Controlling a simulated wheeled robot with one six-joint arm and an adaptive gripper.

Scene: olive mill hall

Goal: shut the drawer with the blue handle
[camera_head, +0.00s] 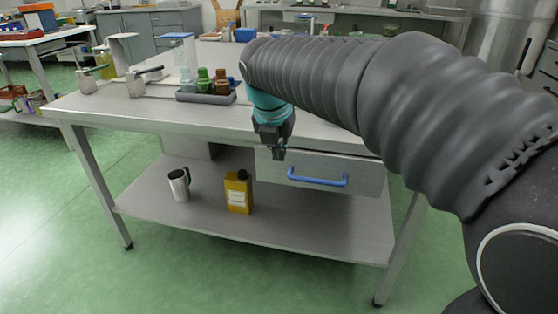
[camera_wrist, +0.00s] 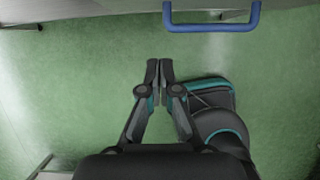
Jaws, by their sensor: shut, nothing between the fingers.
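The drawer (camera_head: 355,172) with the blue handle (camera_head: 317,179) hangs under the right part of the steel table. Whether it stands open, and how far, I cannot tell surely. My gripper (camera_head: 279,154) points down in front of the table edge, left of the handle in the head view. It is shut and empty. In the wrist view the blue handle (camera_wrist: 212,27) lies at the top, and my gripper (camera_wrist: 159,62) is below it in the picture, apart from it, over the green floor.
The table top (camera_head: 150,113) holds a grey tray (camera_head: 206,97) with bottles, left of my arm. On the lower shelf (camera_head: 290,221) stand a steel jug (camera_head: 179,184) and a yellow container (camera_head: 238,192). The floor (camera_head: 60,240) in front is clear.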

